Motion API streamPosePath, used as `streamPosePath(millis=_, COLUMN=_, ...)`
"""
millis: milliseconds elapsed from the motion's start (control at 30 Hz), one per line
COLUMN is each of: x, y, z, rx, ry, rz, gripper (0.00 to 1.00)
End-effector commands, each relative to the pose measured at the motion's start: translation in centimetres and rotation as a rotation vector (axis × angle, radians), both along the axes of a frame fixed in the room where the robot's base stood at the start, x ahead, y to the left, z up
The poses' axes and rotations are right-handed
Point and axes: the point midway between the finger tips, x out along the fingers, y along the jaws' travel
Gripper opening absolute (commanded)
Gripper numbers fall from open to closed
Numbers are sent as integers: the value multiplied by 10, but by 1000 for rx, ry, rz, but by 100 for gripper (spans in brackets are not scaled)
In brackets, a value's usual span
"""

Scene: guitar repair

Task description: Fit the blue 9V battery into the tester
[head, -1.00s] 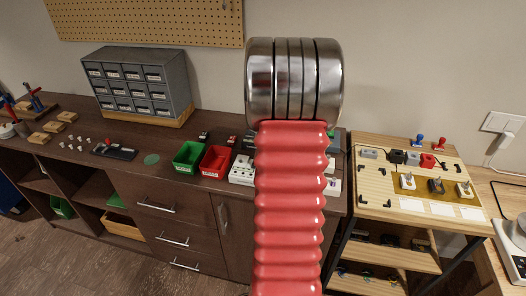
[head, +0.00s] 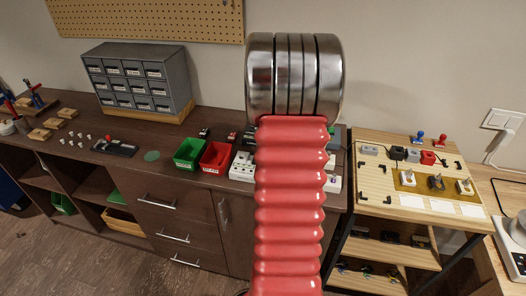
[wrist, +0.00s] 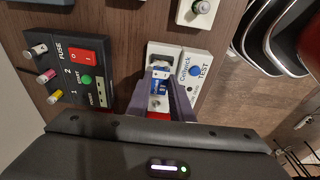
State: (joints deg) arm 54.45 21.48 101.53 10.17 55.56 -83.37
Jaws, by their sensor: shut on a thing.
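The blue 9V battery (wrist: 157,86) shows in the wrist view between the two fingers of my gripper (wrist: 157,92), which is shut on it. The battery has a blue body with white parts. The white tester (wrist: 194,72) lies under and around it, with a blue button and the word TEST on its right part. The battery is over the tester's left part, near a dark recess at its upper end. I cannot tell whether it is seated or just above. In the head view my red and metal arm hides my gripper and the battery.
In the wrist view a dark fuse box (wrist: 80,70) with a red switch and coloured fuses stands left of the tester. A white device (wrist: 197,12) is above it. In the head view, green (head: 190,153) and red (head: 216,157) bins stand left of my arm.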

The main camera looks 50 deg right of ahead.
Motion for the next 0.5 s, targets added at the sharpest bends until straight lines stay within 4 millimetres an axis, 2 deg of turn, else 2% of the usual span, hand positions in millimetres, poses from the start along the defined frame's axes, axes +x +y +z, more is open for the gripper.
streamPosePath(millis=500, x=0, y=0, z=-9, rx=1, ry=0, rz=-1, gripper=2)
